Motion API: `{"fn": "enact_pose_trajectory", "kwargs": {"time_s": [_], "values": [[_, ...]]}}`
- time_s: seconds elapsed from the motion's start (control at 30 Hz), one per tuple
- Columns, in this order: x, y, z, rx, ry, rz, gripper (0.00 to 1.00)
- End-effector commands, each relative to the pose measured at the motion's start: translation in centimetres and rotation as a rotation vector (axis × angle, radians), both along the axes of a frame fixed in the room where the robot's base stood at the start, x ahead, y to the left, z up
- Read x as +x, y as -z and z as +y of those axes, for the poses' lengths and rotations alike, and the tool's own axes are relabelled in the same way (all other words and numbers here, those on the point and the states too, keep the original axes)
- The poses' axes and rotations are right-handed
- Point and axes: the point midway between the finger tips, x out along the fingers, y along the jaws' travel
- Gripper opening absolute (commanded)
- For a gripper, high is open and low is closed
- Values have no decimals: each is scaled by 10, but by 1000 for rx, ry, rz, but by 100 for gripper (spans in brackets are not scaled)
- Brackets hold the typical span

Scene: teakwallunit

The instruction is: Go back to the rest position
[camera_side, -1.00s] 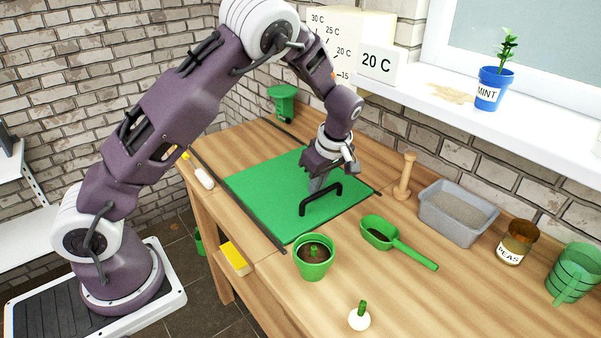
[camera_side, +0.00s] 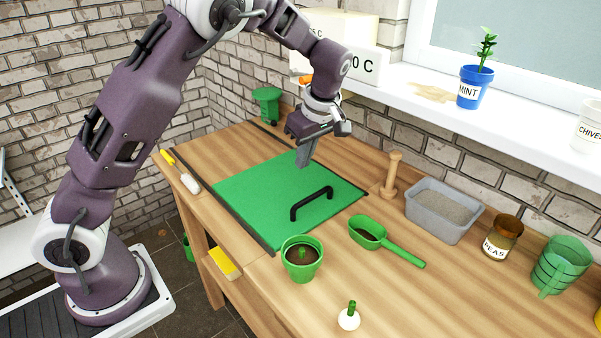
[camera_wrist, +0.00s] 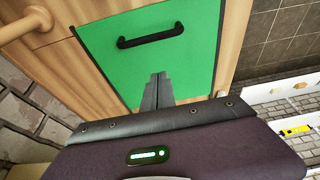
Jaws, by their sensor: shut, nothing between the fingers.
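My gripper (camera_side: 304,158) is shut and empty, above the green panel (camera_side: 245,200) set in the wooden bench. The black handle (camera_side: 311,203) stands on the panel, in front of and below my fingertips, apart from them. In the wrist view my gripper (camera_wrist: 160,76) points at the green panel (camera_wrist: 110,70), with the black handle (camera_wrist: 150,36) beyond the fingertips. The panel lies flat.
A green pot (camera_side: 301,270), a green scoop (camera_side: 369,232), a wooden dibber (camera_side: 391,175), a grey tray (camera_side: 437,225) and a PEAS jar (camera_side: 502,237) stand on the bench (camera_side: 400,300). A windowsill (camera_side: 510,115) with a MINT pot (camera_side: 472,90) runs behind.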

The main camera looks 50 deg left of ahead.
Motion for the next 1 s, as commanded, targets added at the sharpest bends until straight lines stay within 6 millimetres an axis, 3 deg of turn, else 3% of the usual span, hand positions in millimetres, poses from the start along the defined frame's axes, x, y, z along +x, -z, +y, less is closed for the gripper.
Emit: {"fn": "enact_pose_trajectory", "kwargs": {"time_s": [0.07, 0.17, 0.3, 0.4, 0.5, 0.6, 0.73, 1.0], "values": [[-6, -12, -3, -26, 28, -2, 0], [-34, -47, -13, -125, 179, -16, 0], [-110, -108, -40, -234, 598, -85, 0], [-171, -135, -58, -199, 931, -147, 0], [-226, -141, -71, -88, 1221, -175, 0], [-262, -134, -77, 36, 1424, -170, 0], [-284, -125, -80, 131, 1549, -147, 0], [-287, -123, -80, 145, 1568, -142, 0]]}}
